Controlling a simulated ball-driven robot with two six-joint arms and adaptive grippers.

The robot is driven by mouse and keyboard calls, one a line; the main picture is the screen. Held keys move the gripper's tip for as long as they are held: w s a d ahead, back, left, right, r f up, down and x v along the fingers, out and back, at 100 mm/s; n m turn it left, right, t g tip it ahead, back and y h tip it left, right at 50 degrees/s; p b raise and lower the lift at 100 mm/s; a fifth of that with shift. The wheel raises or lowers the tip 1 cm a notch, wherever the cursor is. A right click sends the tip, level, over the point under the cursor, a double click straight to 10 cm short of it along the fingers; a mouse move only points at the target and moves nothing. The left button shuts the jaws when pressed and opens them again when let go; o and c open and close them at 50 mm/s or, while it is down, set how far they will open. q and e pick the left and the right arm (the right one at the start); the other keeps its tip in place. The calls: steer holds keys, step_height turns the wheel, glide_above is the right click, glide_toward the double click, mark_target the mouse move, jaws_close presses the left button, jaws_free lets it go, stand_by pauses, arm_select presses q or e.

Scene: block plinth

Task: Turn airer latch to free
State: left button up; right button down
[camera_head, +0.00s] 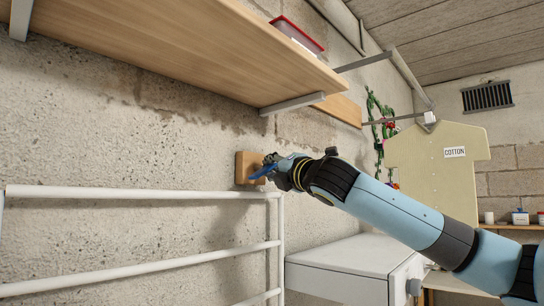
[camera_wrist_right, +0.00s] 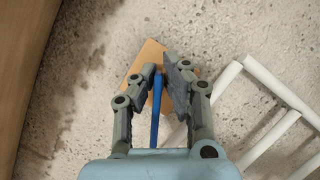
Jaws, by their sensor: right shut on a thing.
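The airer latch is a blue lever (camera_head: 262,172) on a wooden block (camera_head: 243,168) fixed to the concrete wall, just above the top right corner of the white airer (camera_head: 150,193). In the head view the lever slants down to the left. My right gripper (camera_head: 272,168) is at the block and shut on the lever. In the right wrist view, the blue lever (camera_wrist_right: 156,110) shows between the fingers of the right gripper (camera_wrist_right: 163,80), with the wooden block (camera_wrist_right: 150,58) behind. The lever's pivot is hidden by the fingers. My left gripper is not in view.
A wooden shelf (camera_head: 190,45) with a grey bracket (camera_head: 292,104) hangs above the latch. The airer's white rails (camera_wrist_right: 275,85) are close to the gripper. A white appliance (camera_head: 350,265) stands below my right arm. A cream shirt-shaped board (camera_head: 430,165) marked COTTON hangs at right.

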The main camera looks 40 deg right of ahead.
steer(key=m+p, duration=0.1)
steer(key=m+g+p, duration=0.1)
steer(key=m, duration=0.1)
steer(key=m+p, duration=0.1)
steer(key=shift+r+m+h, duration=0.3)
steer(key=shift+r, duration=0.05)
steer(key=shift+f+m+g+p, duration=0.15)
steer(key=shift+m+g+p, duration=0.55)
steer(key=shift+m+p, duration=0.6)
steer(key=c, duration=1.5)
jaws_free()
steer(key=shift+f, duration=0.1)
steer(key=shift+o, duration=0.3)
steer(key=shift+f, duration=0.15)
